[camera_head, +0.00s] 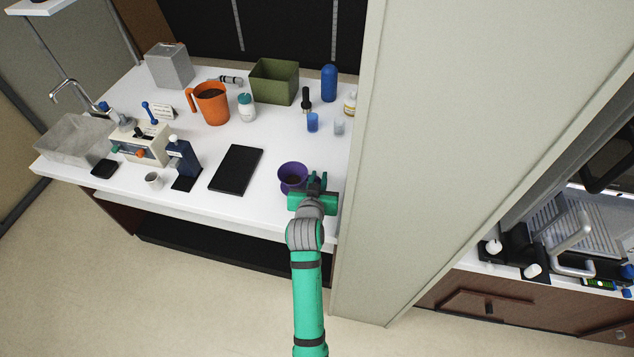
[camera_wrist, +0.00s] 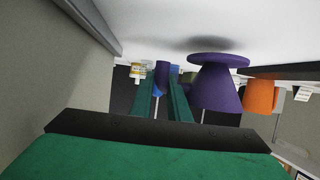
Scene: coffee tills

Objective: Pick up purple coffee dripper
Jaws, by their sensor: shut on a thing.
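The purple coffee dripper (camera_head: 291,180) is upright at the front right of the white counter, with its wide mouth up. My gripper (camera_head: 316,184) is at its right side. In the wrist view, which is upside down, the dripper (camera_wrist: 217,86) shows its cone and wide base flange beside the fingers. My gripper's green fingers (camera_wrist: 162,84) are closed around a purple part, seemingly the dripper's handle. A shadow falls on the counter by its base. I cannot tell whether the base touches the counter.
A black flat pad (camera_head: 236,169) lies left of the dripper. Behind stand a blue cup (camera_head: 312,122), a small clear cup (camera_head: 339,126), an orange jug (camera_head: 211,103) and a green bin (camera_head: 274,81). A pale wall panel (camera_head: 430,150) rises close on the right.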

